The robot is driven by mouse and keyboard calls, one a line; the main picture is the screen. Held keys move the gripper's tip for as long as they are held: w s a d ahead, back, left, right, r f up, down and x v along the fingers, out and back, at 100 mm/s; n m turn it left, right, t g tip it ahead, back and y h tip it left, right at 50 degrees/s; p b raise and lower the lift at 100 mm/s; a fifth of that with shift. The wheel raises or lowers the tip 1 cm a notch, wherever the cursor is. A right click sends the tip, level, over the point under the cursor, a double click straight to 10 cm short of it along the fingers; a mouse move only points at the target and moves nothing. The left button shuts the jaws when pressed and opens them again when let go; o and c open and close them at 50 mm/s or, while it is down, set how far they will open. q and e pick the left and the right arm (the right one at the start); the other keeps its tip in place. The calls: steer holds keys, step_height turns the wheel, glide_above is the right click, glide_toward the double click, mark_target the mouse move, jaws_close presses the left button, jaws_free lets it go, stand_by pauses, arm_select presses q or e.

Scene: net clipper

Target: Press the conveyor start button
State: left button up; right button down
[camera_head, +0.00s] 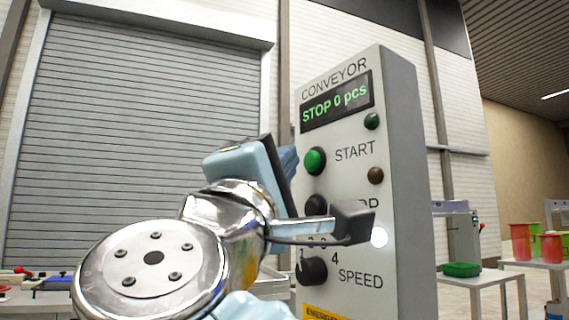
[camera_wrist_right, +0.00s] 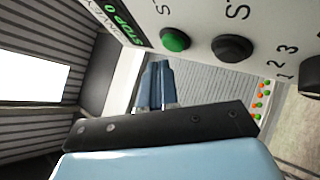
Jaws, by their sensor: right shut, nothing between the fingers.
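The conveyor control panel (camera_head: 400,200) is a grey upright box. Its display (camera_head: 336,103) reads "STOP 0 pcs". The green start button (camera_head: 314,160) sits left of the word START; it also shows in the right wrist view (camera_wrist_right: 175,40). A black button (camera_head: 316,205) is below it, partly behind my arm. My right gripper (camera_head: 289,160) is shut and empty, its fingertips just left of the start button in the head view. In the right wrist view the shut fingers (camera_wrist_right: 155,85) are below the green button, with a visible gap. My left gripper is not in view.
A roller shutter (camera_head: 150,130) stands behind. At right, tables hold a green tray (camera_head: 462,270) and red and green containers (camera_head: 521,242).

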steer(key=shift+w+d, duration=0.1)
steer(key=shift+d, duration=0.05)
steer(key=shift+w+d, duration=0.15)
steer(key=shift+d, duration=0.05)
stand_by(0.3)
